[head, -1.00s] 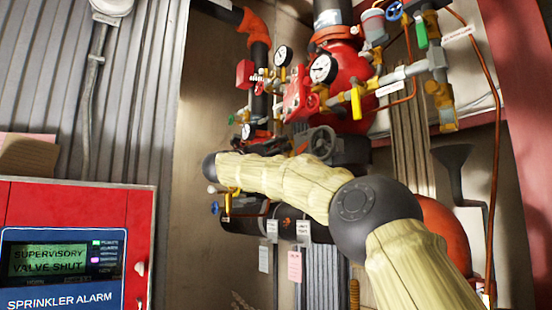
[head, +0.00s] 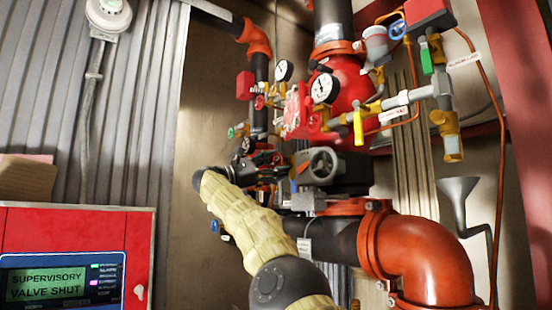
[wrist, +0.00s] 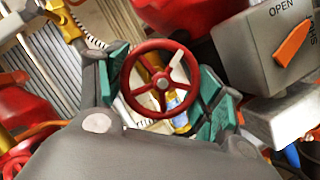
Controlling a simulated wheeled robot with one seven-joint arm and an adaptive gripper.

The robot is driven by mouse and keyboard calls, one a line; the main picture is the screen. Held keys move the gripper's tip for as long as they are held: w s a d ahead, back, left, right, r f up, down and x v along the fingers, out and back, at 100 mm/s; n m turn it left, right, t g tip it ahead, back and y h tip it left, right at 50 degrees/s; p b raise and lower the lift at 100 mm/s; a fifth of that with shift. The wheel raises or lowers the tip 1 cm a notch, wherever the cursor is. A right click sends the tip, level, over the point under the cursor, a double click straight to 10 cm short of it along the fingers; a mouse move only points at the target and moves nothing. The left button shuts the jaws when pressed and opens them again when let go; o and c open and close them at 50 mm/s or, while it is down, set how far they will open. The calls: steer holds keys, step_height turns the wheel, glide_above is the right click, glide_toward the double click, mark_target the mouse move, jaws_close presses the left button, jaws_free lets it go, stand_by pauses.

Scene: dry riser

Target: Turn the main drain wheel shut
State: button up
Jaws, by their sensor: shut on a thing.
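A red handwheel (wrist: 160,85) with spokes is in the middle of the wrist view. My gripper (wrist: 160,95) has its green-padded fingers on the left and right sides of the wheel's rim, closed on it. The hub and spokes face the camera, and one spoke has a pale patch. In the head view my gripper (head: 262,162) is a dark shape at the end of my arm among the pipe fittings, and I cannot make out the held wheel there.
A grey box (wrist: 265,50) with an orange pointer and OPEN and SHUT lettering stands close right of my gripper. The red alarm panel (head: 75,235) reads "SUPERVISORY VALVE SHUT".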

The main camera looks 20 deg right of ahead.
steer(key=shift+m+g+y+p, duration=0.4)
steer(key=shift+m+g+p, duration=0.1)
steer(key=shift+m+p, duration=0.85)
steer(key=shift+m, duration=0.25)
steer(key=o, duration=1)
steer(key=shift+o, duration=0.2)
steer(key=shift+f+b, duration=0.1)
steer(key=shift+b, duration=0.45)
